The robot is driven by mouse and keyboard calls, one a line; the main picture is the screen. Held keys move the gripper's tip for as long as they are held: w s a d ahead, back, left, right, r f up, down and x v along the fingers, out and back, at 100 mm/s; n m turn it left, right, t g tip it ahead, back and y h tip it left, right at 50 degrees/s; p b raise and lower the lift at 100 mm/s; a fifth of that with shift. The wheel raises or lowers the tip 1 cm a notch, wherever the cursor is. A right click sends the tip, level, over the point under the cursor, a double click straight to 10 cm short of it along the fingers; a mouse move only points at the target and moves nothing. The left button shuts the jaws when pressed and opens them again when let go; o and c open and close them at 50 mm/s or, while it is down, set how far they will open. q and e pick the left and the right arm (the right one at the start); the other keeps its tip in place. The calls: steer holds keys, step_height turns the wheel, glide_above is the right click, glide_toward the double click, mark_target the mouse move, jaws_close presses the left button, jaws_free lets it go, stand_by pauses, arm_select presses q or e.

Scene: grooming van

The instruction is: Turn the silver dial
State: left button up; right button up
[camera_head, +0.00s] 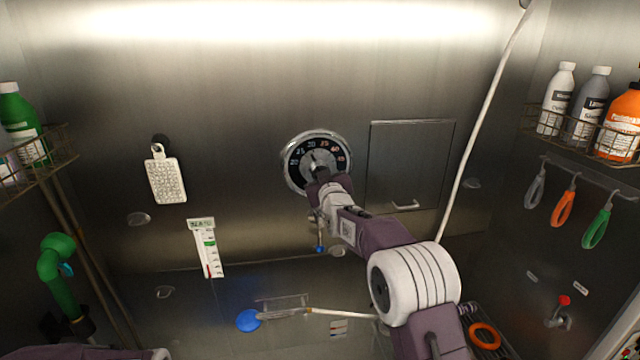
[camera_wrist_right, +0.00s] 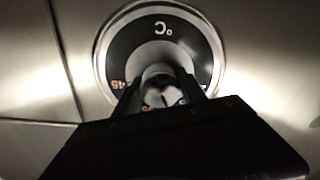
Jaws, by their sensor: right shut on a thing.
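The silver dial (camera_head: 302,140) is a round gauge on the back metal wall, with a black numbered face and a silver rim. My right gripper (camera_head: 318,176) reaches up to its lower middle and hides part of the face. In the right wrist view the dial (camera_wrist_right: 112,42) appears upside down with a °C mark. There the right gripper (camera_wrist_right: 160,92) has one finger on each side of the silver centre knob (camera_wrist_right: 158,72) and is shut on it. My left gripper is not visible; only a bit of my left arm shows at the bottom left edge.
A square metal hatch (camera_head: 410,160) sits right of the dial. A white brush (camera_head: 166,180) and a thermometer card (camera_head: 207,250) hang to the left. A white hose (camera_head: 482,125) runs down on the right. Bottle racks (camera_head: 45,170) line the side walls.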

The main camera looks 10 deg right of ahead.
steer(key=m+b, duration=0.1)
steer(key=f+m+b, duration=0.1)
steer(key=m+b, duration=0.1)
steer(key=shift+f+m, duration=0.15)
steer(key=shift+m, duration=0.15)
steer(key=m+b, duration=0.2)
steer(key=shift+a+m, duration=0.1)
steer(key=shift+m, duration=0.3)
steer(key=m, duration=0.1)
steer(key=m+b, duration=0.1)
steer(key=m, duration=0.1)
steer(key=shift+r+m, duration=0.2)
steer(key=shift+m, duration=0.1)
steer(key=shift+m+b, duration=0.7)
steer(key=shift+m, duration=1.3)
steer(key=shift+r, duration=0.1)
steer(key=o, duration=1.1)
steer(key=shift+o, duration=1.3)
steer(key=shift+s, duration=0.1)
steer(key=shift+r, duration=0.2)
